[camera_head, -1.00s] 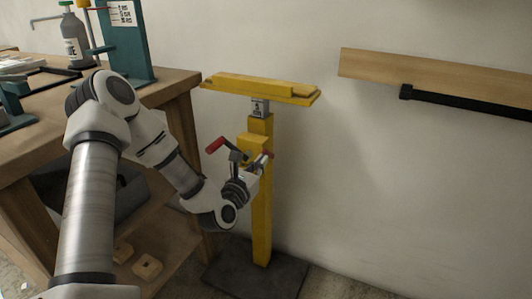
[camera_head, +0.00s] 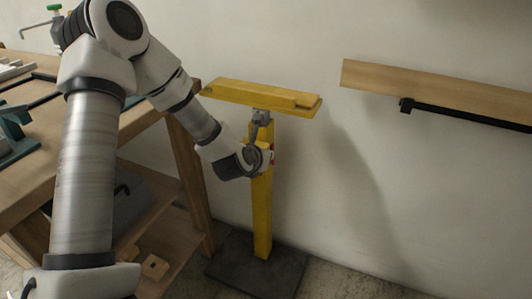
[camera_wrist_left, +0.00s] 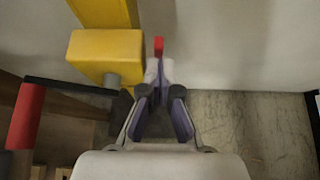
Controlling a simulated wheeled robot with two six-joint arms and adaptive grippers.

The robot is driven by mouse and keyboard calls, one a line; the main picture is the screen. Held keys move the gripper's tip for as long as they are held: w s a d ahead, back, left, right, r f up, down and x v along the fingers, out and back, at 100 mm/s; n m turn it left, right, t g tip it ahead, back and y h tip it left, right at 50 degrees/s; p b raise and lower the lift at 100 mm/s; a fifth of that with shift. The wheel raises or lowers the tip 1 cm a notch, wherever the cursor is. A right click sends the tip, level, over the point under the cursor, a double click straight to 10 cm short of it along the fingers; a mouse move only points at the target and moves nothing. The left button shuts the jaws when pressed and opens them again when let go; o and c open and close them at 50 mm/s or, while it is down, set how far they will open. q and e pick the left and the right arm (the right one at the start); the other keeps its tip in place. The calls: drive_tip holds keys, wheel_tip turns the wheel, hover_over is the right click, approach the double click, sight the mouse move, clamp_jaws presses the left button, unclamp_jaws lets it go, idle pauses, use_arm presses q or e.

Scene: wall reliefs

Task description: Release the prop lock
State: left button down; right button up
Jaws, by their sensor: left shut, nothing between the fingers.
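The yellow prop (camera_head: 261,215) stands upright by the wall, with a flat yellow head (camera_head: 262,96) on top. The wrist view shows its yellow block (camera_wrist_left: 107,52) with a grey stub below it. A red handle (camera_wrist_left: 27,115) lies at the left of that view; in the head view my wrist covers the lock area. My left gripper (camera_wrist_left: 158,72) is shut and empty, to the right of the yellow block and apart from the red handle. A small red piece (camera_wrist_left: 159,46) shows at its fingertips; I cannot tell what it belongs to. My right gripper is out of view.
A wooden workbench (camera_head: 150,118) with a lower shelf stands at the left, close to my arm. A wooden rail (camera_head: 430,88) with a black bar (camera_head: 460,113) is on the right wall. The prop's dark base plate (camera_head: 235,270) rests on the floor.

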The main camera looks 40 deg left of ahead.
use_arm(q)
drive_tip(key=shift+r+p, duration=0.35)
drive_tip(key=shift+r, duration=0.4)
drive_tip(key=v, duration=0.7)
drive_tip(key=shift+s, duration=0.2)
